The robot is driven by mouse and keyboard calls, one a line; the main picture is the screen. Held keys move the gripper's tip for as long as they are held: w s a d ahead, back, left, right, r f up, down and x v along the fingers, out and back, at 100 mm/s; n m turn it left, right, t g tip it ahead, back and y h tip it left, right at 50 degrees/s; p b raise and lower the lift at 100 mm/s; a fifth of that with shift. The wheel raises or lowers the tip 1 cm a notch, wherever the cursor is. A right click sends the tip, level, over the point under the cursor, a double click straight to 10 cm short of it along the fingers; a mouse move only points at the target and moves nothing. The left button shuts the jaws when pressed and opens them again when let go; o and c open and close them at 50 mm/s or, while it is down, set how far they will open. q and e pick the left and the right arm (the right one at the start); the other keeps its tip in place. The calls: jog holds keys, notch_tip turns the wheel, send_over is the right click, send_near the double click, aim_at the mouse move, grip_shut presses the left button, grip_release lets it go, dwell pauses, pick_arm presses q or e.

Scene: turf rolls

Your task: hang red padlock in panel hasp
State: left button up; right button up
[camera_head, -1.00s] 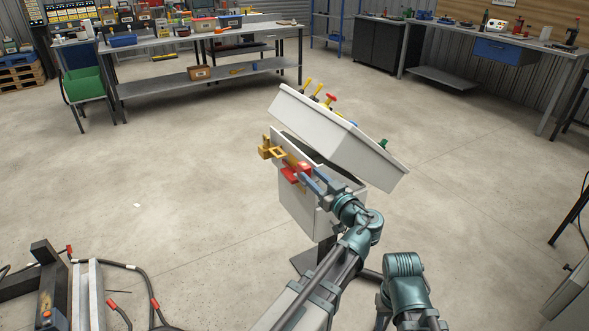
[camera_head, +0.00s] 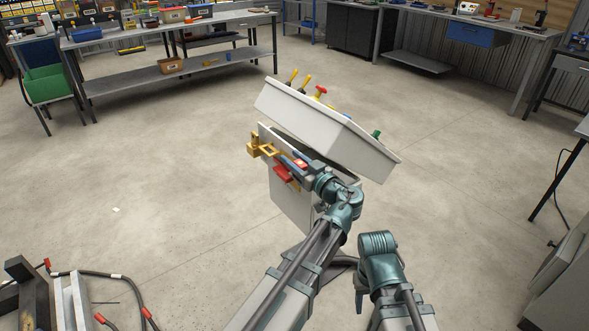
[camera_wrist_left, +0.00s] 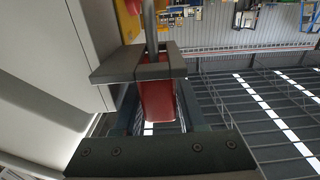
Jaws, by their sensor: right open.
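The white control panel (camera_head: 320,135) stands on a pedestal, its sloped top carrying coloured knobs. A gold hasp (camera_head: 265,150) sticks out from its left side. The red padlock (camera_head: 283,174) is beside the panel's side face, just right of and below the hasp's outer end. My left gripper (camera_head: 295,166) is shut on it. In the left wrist view the padlock's red body (camera_wrist_left: 158,98) sits between the dark fingers, its metal shackle (camera_wrist_left: 151,25) pointing to the top of the picture. Whether the shackle passes through the hasp cannot be told.
A long workbench (camera_head: 165,65) with bins stands at the back left, a second bench (camera_head: 470,25) at the back right. Metal profiles and cables (camera_head: 75,300) are at the lower left. The floor around the panel is clear.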

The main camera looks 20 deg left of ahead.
pick_arm(q)
jog(key=shift+c, duration=0.4)
grip_shut()
jog(key=shift+r, duration=0.1)
notch_tip(320, 180, up, 10)
jog(key=p, duration=1)
